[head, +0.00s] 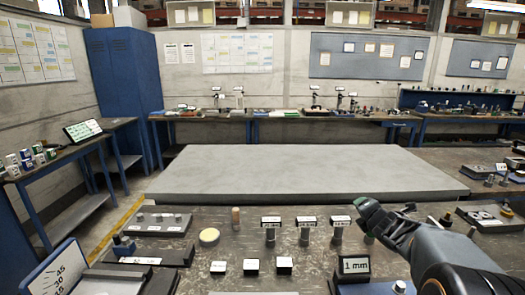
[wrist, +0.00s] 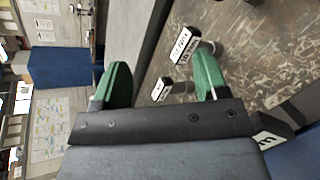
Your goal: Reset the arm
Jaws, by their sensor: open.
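My gripper (head: 374,219) is at the right of the bench in the head view, raised above its surface. Cylinders with white labels stand on the worn dark bench (head: 215,268): a left one (head: 270,237), a middle one (head: 304,236) and a right one (head: 337,234), the right one nearest my gripper. A labelled cylinder (wrist: 206,50) shows near the right finger in the wrist view. No microscope is clearly recognisable.
Small labelled blocks (head: 251,266), a yellow disc (head: 209,237), a copper-coloured cylinder (head: 236,217) and a block with pegs (head: 158,226) are on the bench. A large grey slab (head: 300,170) lies behind.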

